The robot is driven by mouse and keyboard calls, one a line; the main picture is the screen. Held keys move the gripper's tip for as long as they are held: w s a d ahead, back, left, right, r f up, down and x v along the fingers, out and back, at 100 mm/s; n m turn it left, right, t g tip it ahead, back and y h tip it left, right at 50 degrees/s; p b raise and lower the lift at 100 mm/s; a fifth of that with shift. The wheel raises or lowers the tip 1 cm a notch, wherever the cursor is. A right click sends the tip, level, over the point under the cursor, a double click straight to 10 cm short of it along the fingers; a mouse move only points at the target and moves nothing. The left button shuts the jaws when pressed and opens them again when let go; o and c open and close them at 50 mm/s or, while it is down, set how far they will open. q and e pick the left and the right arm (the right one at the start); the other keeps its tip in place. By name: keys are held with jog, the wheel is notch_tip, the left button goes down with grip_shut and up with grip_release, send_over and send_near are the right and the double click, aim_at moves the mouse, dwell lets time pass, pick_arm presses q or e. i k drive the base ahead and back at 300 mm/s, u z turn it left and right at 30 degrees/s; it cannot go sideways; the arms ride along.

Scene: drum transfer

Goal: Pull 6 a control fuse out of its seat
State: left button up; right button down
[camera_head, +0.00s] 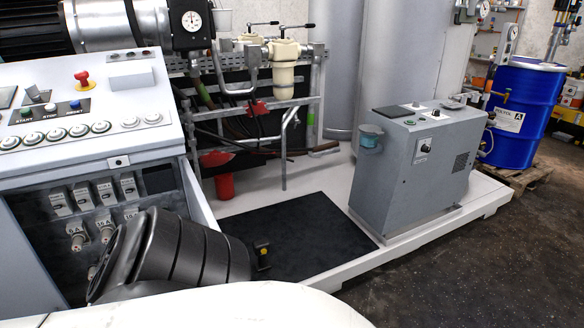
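The 6 A control fuse (76,236) is a small pale, round-ended piece in the open lower front of the grey control cabinet (90,165) at the left. It sits in its seat at the left end of a row, with a "6 A" label on it. Two similar fuses stand to its right, the 10 A fuse (105,228) and one partly hidden fuse beside it. A large black ribbed shape, which looks like part of my arm, covers the area to the right of and below the fuses. Neither of my grippers shows in this view.
Several breakers (105,192) sit just above the fuses. A black mat (300,238) lies on the white platform, with a grey box (415,165) beyond. A blue drum (523,112) stands on a pallet.

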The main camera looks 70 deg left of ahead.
aim_at(78, 243)
jog(key=i, duration=1.25)
jog(key=u, duration=3.8)
jog(key=i, duration=0.5)
jog(key=z, duration=0.1)
jog(key=k, duration=0.25)
jog(key=u, duration=0.65)
jog(key=i, duration=0.45)
jog(key=z, duration=0.05)
